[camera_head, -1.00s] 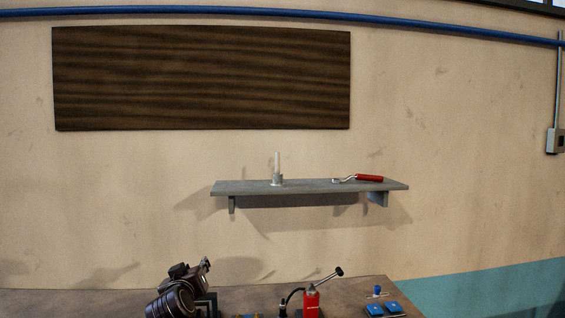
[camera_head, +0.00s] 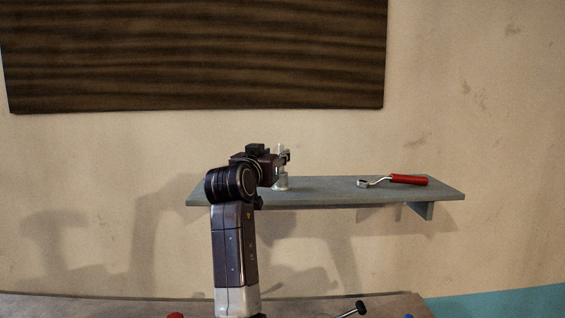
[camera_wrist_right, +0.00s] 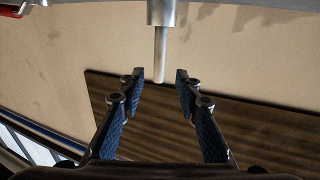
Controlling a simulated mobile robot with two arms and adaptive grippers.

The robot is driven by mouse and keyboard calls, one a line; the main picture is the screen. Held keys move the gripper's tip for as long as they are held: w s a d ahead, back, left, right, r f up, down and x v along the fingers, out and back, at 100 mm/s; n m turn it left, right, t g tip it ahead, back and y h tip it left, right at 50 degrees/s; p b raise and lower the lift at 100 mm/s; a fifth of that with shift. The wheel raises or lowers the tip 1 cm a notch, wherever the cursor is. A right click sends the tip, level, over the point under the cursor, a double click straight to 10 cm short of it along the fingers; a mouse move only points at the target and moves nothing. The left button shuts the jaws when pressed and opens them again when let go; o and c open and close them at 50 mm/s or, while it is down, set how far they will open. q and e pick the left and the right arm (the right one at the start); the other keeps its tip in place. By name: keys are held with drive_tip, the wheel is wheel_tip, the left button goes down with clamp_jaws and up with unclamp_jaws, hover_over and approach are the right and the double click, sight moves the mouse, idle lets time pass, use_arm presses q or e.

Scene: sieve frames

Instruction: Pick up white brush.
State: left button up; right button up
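The white brush (camera_head: 282,184) stands upright on the grey wall shelf (camera_head: 330,191), left of the shelf's middle, partly hidden by my right gripper. In the right wrist view, which is upside down, the brush (camera_wrist_right: 161,45) shows as a pale thin rod with a wider metallic part. My right gripper (camera_head: 285,157) is at the brush's upper part. In the wrist view its fingers (camera_wrist_right: 158,76) are open, with the rod's end appearing in the gap between the fingertips. I cannot tell whether they touch. My left gripper is not in view.
A red-handled tool (camera_head: 408,180) lies on the shelf to the right of the brush. A dark striped panel (camera_head: 200,60) is on the wall above. A workbench edge (camera_head: 100,304) runs below, with a black-knobbed lever (camera_head: 361,308). The shelf between brush and tool is clear.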

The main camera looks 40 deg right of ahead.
sight(280, 151)
drive_tip(key=shift+w+d+r, duration=0.1)
drive_tip(key=shift+d+r, duration=0.1)
drive_tip(key=shift+d, duration=0.1)
drive_tip(key=p+x, duration=0.3)
drive_tip(key=x, duration=0.1)
drive_tip(key=shift+d+p, duration=0.1)
drive_tip(key=shift+p, duration=0.3)
drive_tip(key=shift+w+d+f, duration=0.15)
drive_tip(key=shift+w+d, duration=0.05)
drive_tip(key=shift+d, duration=0.2)
drive_tip(key=shift+f, duration=0.1)
drive_tip(key=shift+c, duration=0.4)
clamp_jaws()
